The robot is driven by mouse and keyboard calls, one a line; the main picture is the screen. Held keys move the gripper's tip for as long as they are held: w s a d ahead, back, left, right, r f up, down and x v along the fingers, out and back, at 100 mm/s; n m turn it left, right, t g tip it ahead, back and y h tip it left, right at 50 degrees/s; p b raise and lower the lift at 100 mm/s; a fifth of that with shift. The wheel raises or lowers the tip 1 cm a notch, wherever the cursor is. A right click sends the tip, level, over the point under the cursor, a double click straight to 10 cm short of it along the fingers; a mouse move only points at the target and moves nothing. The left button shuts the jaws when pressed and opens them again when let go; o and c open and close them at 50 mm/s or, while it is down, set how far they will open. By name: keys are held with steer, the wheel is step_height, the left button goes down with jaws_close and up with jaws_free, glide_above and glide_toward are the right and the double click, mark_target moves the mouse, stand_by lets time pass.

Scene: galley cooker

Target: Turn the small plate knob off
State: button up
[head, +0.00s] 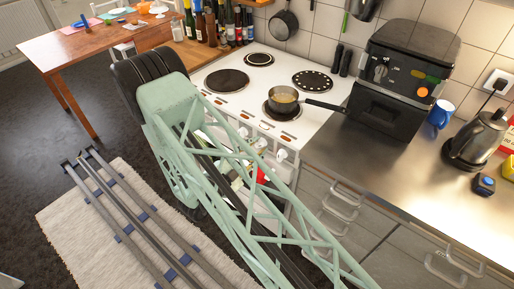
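The white cooker (258,92) stands at the centre of the head view with several hotplates on top. A small dark plate (259,59) is at the back left, bare. A dark saucepan (283,97) with yellowish contents sits on the front right plate, its handle pointing right. White knobs show on the cooker's front panel, one (281,155) near its right end and another (243,131) further left. My pale green lattice arm crosses in front of the panel and hides part of it. I cannot tell which knob serves the small plate or how it is set. My gripper is not visible.
A black appliance (405,75), a blue mug (440,114) and a kettle (478,138) stand on the steel counter (360,155) to the right. Bottles (212,25) stand behind the cooker at left. A wooden table (95,45) is far left. A pale rug (90,225) lies below.

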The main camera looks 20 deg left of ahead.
steer(key=c, duration=0.8)
steer(key=shift+n, duration=0.4)
steer(key=n, duration=0.3)
steer(key=shift+n, duration=2.6)
steer(key=o, duration=0.9)
